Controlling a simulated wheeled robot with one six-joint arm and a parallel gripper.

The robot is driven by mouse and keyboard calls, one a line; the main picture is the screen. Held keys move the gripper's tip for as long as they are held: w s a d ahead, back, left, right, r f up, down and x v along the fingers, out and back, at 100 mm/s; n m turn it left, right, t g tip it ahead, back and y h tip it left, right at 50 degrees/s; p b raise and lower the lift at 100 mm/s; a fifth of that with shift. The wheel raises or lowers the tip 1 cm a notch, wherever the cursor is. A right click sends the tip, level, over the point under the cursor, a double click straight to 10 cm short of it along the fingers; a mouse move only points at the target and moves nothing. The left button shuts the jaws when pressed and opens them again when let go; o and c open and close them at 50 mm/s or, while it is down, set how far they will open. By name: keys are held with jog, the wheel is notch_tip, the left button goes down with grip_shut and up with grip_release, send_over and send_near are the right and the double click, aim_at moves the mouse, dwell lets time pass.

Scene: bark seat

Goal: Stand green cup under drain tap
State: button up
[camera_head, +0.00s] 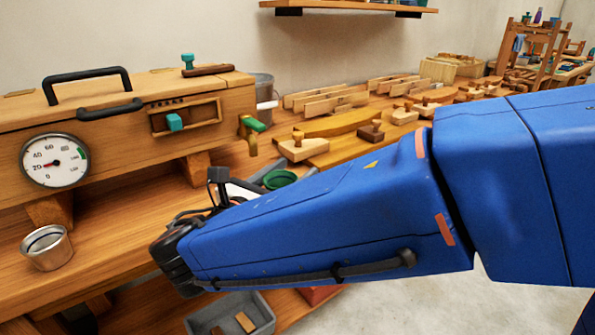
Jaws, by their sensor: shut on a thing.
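The green cup (280,179) shows only its round rim and upper part behind my blue forearm; its lower part is hidden. The drain tap (250,130), brass-coloured with a green handle, sticks out from the right end of the wooden machine. The cup's rim is below and to the right of the tap in the picture. My gripper (240,189) is mostly hidden behind my forearm, left of the cup. Whether the cup touches the bench is hidden.
A metal cup (47,248) stands below the round gauge (55,161). A grey bucket (264,97) is behind the tap. Wooden pieces (304,146) cover the bench to the right. A grey bin (231,317) is below the bench.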

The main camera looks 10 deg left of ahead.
jog(key=shift+w+a+f, duration=0.7)
jog(key=shift+w+a, duration=0.1)
jog(key=shift+a, duration=0.1)
jog(key=shift+w+a, duration=1.3)
jog(key=shift+a, duration=0.25)
jog(key=shift+w+a, duration=1.3)
jog(key=shift+a, duration=0.2)
jog(key=shift+f, duration=0.15)
jog(key=o, duration=1.1)
jog(key=v, duration=1.7)
jog(key=shift+s+a, duration=0.1)
jog(key=shift+s, duration=0.1)
jog(key=shift+w, duration=0.1)
